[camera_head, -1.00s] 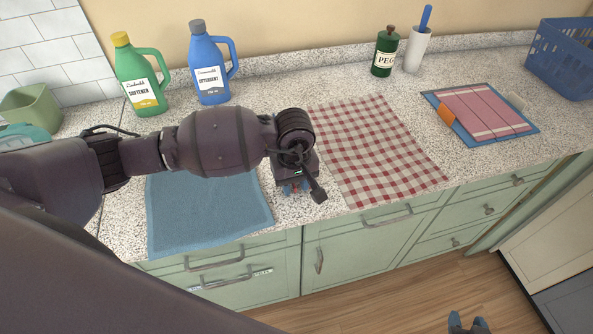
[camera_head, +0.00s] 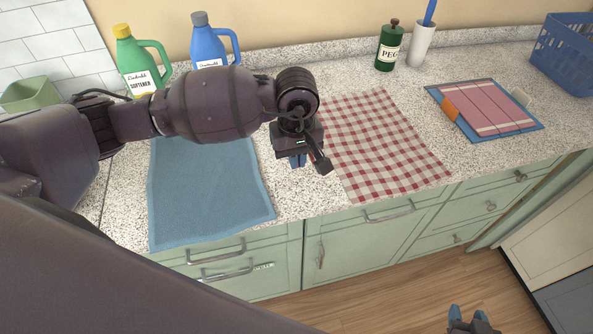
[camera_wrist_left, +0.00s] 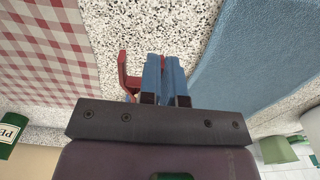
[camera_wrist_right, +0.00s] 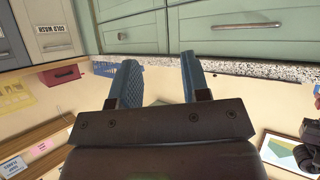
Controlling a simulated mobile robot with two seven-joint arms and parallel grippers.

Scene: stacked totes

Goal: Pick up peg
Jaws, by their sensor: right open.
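A red peg (camera_wrist_left: 129,76) shows in the left wrist view, beside and partly behind my left gripper's blue fingers (camera_wrist_left: 165,82). The fingers are close together, and the peg appears gripped with its end sticking out to the left. In the head view my left gripper (camera_head: 298,160) hangs above the speckled counter between the blue towel and the checked cloth; the peg is hidden there. My right gripper (camera_head: 468,323) is open and empty at the bottom edge, and its spread fingers show in the right wrist view (camera_wrist_right: 160,85).
A blue towel (camera_head: 205,200) and a red-checked cloth (camera_head: 380,145) lie on the counter (camera_head: 285,205). Behind stand a softener bottle (camera_head: 135,62), a detergent bottle (camera_head: 208,45) and a green PEG-labelled container (camera_head: 387,50). A blue basket (camera_head: 560,60) is at far right.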

